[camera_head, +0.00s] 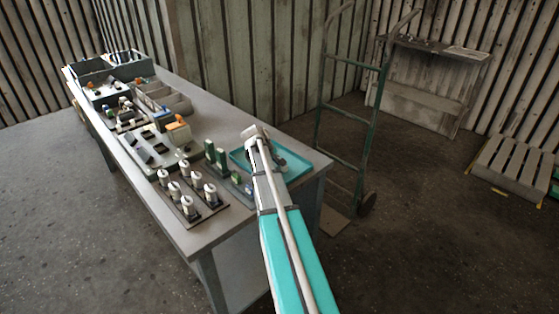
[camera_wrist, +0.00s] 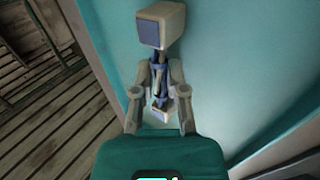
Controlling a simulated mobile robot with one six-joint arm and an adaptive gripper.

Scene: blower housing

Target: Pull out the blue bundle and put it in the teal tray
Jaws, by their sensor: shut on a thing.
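The teal tray (camera_head: 293,163) lies on the near right end of the table, partly hidden by my arm. In the wrist view the tray (camera_wrist: 225,60) fills most of the background behind my gripper. My gripper (camera_wrist: 158,85) is shut on the blue bundle (camera_wrist: 159,72), a thin dark blue strand piece between the fingers. A pale block with a blue face (camera_wrist: 152,32) shows at its far end, and a small pale end shows between the fingers. The bundle appears to be over the tray; I cannot tell whether it touches it. In the head view my arm hides the bundle.
The table (camera_head: 220,222) holds a board with several white cylinders (camera_head: 188,205), green upright parts (camera_head: 210,152) left of the tray, and grey bins (camera_head: 165,98) farther back. A green hand truck (camera_head: 318,130) stands beyond the table's right end. Open floor lies at right.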

